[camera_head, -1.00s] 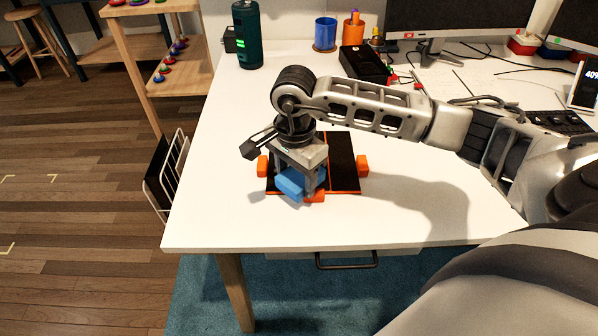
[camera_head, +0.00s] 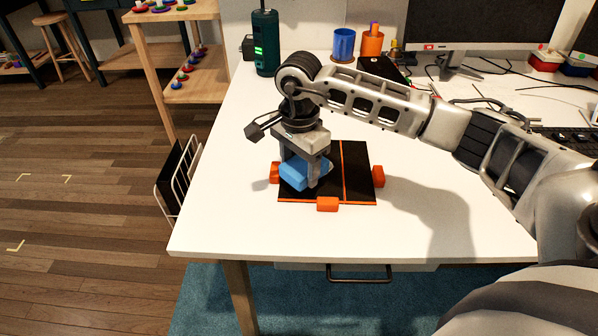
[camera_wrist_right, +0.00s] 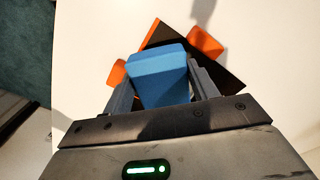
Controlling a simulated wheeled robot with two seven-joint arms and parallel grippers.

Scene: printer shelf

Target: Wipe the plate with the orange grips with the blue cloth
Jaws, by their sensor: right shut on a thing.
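The black plate (camera_head: 357,183) with orange grips lies flat on the white table. Orange grips show at its left, its right (camera_head: 378,176) and its front (camera_head: 328,204). An orange line crosses its surface. My right gripper (camera_head: 306,180) points down over the plate's left half and is shut on the folded blue cloth (camera_head: 297,174). The cloth is at the plate's surface; whether it presses on it I cannot tell. In the right wrist view the cloth (camera_wrist_right: 158,78) sits between the two fingers, with the plate (camera_wrist_right: 216,65) behind it. My left gripper is not in view.
The white table (camera_head: 225,215) is clear in front of and left of the plate. A white rack (camera_head: 180,180) stands left of the table.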

